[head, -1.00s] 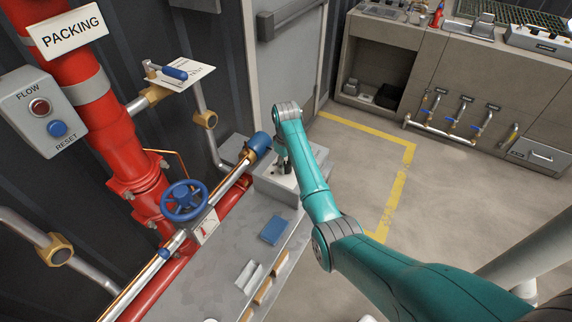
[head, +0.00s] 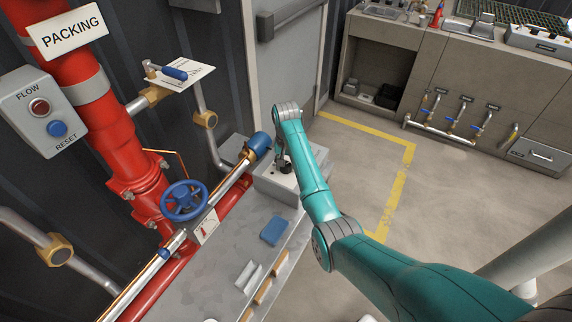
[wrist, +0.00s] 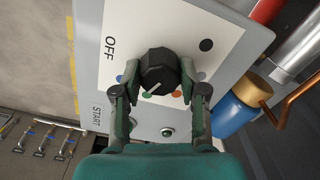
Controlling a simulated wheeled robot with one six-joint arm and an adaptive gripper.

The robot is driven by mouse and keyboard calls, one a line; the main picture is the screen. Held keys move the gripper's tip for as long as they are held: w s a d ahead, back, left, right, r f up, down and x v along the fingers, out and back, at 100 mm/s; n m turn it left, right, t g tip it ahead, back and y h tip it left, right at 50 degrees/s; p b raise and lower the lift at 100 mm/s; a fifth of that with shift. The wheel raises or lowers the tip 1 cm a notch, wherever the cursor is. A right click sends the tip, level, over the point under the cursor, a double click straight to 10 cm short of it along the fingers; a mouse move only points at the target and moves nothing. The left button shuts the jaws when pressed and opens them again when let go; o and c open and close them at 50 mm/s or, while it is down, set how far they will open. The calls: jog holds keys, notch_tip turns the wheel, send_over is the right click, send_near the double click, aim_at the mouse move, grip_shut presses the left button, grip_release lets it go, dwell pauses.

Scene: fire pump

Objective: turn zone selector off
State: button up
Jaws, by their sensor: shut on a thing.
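The zone selector is a black faceted knob (wrist: 158,68) on a white panel (wrist: 150,28) in the wrist view. A pale pointer line on the knob points down and left in that view. The word OFF is printed to the left of the knob. Coloured dots lie around it, partly hidden by my fingers. My gripper (wrist: 160,78) has one finger on each side of the knob and is shut on it. In the head view my gripper (head: 285,164) is over the grey selector box (head: 272,188), and hides the knob.
A blue-capped pipe (head: 258,143) runs close beside the box. A red pipe with a blue handwheel (head: 184,200) stands to the left. The floor on the right is open.

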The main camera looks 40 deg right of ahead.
aim_at(286, 164)
jog(key=m, duration=0.6)
jog(key=shift+m, duration=0.3)
jog(key=m, duration=0.6)
jog(key=shift+m, duration=0.3)
jog(key=o, duration=1.1)
jog(key=shift+o, duration=0.2)
jog(key=shift+r, duration=3.75)
